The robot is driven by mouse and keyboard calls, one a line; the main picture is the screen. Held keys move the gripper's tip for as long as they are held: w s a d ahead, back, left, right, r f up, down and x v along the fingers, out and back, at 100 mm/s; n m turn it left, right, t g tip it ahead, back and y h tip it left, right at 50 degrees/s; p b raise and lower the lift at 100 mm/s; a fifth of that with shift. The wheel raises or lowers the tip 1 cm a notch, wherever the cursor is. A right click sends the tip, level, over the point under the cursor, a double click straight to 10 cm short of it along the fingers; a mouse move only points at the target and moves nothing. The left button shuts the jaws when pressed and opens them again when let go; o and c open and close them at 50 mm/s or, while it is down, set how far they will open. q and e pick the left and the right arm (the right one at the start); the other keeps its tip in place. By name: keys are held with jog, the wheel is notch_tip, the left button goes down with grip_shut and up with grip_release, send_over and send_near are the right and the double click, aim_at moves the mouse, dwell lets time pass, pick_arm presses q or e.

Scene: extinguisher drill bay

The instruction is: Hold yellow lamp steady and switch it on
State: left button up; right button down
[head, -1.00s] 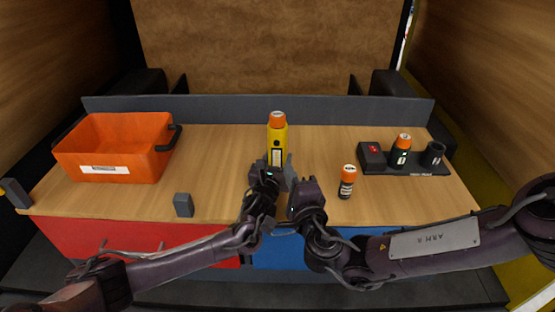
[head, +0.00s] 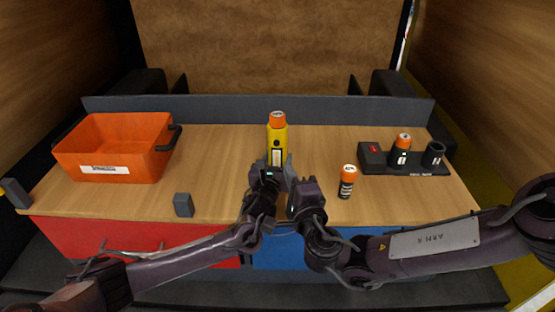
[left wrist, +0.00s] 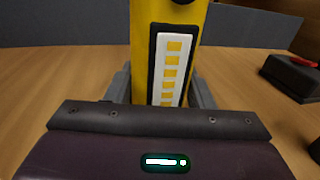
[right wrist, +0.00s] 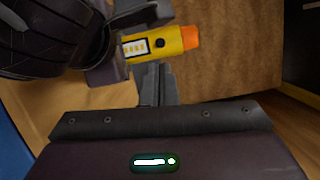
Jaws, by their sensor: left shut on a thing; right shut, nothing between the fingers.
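The yellow lamp (head: 278,147) with an orange top stands upright near the middle of the bench. My left gripper (head: 275,170) is shut on its lower part. In the left wrist view, the lamp (left wrist: 146,30) stands between the fingers, its white panel with yellow segments facing the camera and a black round button at the top edge. My right gripper (right wrist: 157,80) is shut and empty. In the right wrist view, its fingertips are close to the lamp (right wrist: 175,42) and its black button; I cannot tell whether they touch. I cannot tell whether the lamp is lit.
An orange crate (head: 110,165) stands at the left. A small grey block (head: 183,205) is near the front edge. An orange-topped black cylinder (head: 347,182) stands right of my grippers. A black holder (head: 374,160) with a similar cylinder (head: 401,150) is at the right.

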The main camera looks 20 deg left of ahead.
pick_arm(q)
jog(key=shift+f, duration=0.1)
dwell(0.5)
pick_arm(e)
notch_tip(320, 180, up, 3)
jog(key=a+m+g+y, duration=0.1)
jog(key=a+m+g, duration=0.15)
jog(key=m, duration=1.05)
jog(key=d+f+m+g+y, duration=0.1)
jog(key=d+m+g+y, duration=0.3)
jog(key=d+m, duration=0.5)
jog(key=shift+d+f+m+g+y, duration=0.35)
jog(key=shift+m+g, duration=0.6)
jog(key=shift+m, duration=2.35)
